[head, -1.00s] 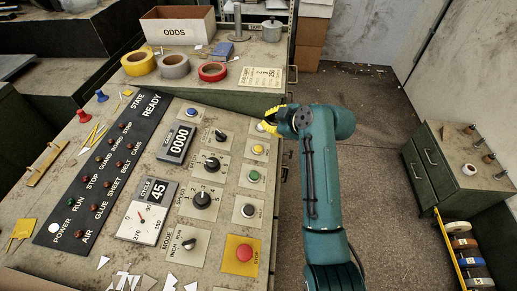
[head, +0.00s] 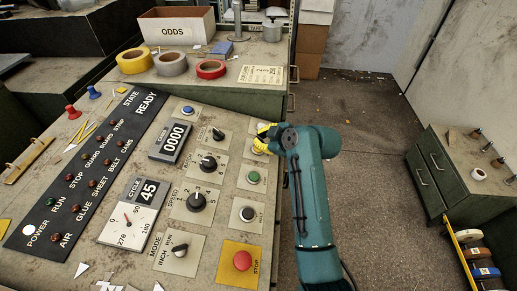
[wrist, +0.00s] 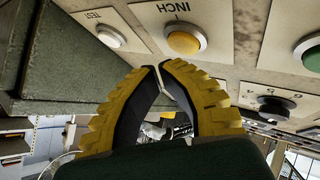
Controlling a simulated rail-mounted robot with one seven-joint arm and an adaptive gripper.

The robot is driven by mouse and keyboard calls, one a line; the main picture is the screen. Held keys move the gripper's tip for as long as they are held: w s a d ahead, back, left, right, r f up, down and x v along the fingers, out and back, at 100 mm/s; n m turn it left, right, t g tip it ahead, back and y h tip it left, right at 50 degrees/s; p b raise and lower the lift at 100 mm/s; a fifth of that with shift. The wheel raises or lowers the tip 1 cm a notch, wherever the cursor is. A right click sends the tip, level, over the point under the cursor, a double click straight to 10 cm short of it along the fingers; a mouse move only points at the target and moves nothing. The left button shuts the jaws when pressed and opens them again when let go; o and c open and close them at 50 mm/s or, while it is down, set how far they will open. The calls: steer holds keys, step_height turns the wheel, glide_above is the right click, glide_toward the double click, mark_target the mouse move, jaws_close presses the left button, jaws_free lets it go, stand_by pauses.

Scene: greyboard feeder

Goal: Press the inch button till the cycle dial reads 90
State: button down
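The yellow inch button (wrist: 184,42), labelled INCH, sits on its pale plate in the wrist view. My gripper (wrist: 163,67) has its two yellow-and-black fingers brought together at the tips, just below the button in that picture, with nothing seen between them. In the head view my gripper (head: 264,134) is over the panel's right edge and partly covers the inch button (head: 259,147). I cannot tell whether it touches. The cycle dial (head: 128,223) has a red needle, and its readout (head: 148,190) shows 45. The mode knob (head: 180,250) is marked INCH and RUN.
The white TEST button (wrist: 110,37) and green button (wrist: 312,55) flank the inch button. Tape rolls (head: 172,63) lie behind the panel.

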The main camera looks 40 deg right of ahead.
stand_by(1.2)
steer(key=shift+w+a+f, duration=0.1)
steer(key=shift+f, duration=0.3)
steer(key=shift+w+a+f+b, duration=0.1)
steer(key=shift+f+b, duration=0.25)
steer(key=shift+f, duration=0.15)
stand_by(0.5)
steer(key=shift+s+d+r+p, duration=0.1)
steer(key=shift+r+p, duration=0.3)
steer(key=shift+r, duration=0.05)
steer(key=shift+s+d+r+p, duration=0.1)
steer(key=shift+r+p, duration=0.25)
steer(key=shift+r, duration=0.1)
steer(key=r+p, duration=0.2)
steer(key=r, duration=0.1)
steer(key=s+r+p, duration=0.1)
steer(key=r, duration=0.1)
steer(key=shift+d+p, duration=0.4)
stand_by(0.5)
